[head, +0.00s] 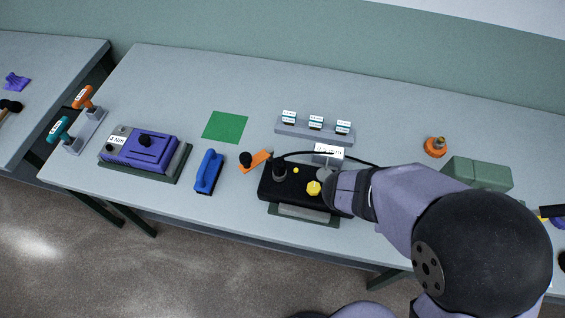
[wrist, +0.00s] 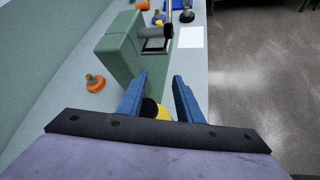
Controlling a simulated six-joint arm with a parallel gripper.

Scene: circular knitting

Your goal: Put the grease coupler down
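In the wrist view, my gripper (wrist: 158,78) has its two blue fingers spread apart, with nothing between the tips. A yellow and black part (wrist: 162,112) shows between the fingers near the palm, partly hidden by the palm bar. I cannot tell whether it touches them or lies below. In the head view, the fingers are hidden by my arm, whose wrist is beside a black box with a yellow knob (head: 314,188). Which part is the grease coupler is unclear.
A green block (head: 480,172) stands on the right, ahead of the fingers in the wrist view (wrist: 122,47). The black box (head: 290,185) has a cable.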

